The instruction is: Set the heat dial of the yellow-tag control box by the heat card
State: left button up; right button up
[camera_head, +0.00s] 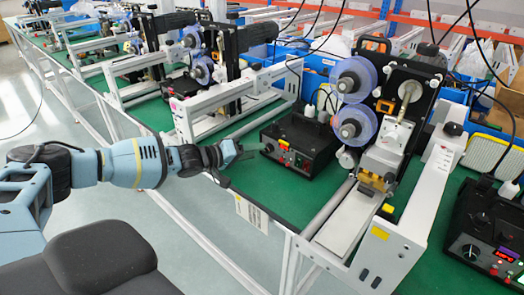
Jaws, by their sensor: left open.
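A black control box (300,145) stands on the green bench top in the middle of the view, with small coloured controls on its front. A second black control box (488,235) stands at the right edge, with a lit red display and knobs. My left gripper (243,165) is open and empty, just left of the middle box's front. My right gripper is not in view.
A machine with blue reels (357,80) and a white rail (345,222) stand right of the middle box. A white frame (190,115) stands behind my left gripper. More machines line the bench to the back left. Cables hang overhead. Green bench top (262,185) is bare before the middle box.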

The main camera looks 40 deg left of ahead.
aim_at(268, 149)
pick_arm(q)
jog(key=shift+x, duration=1.8)
jog(key=shift+c, duration=0.5)
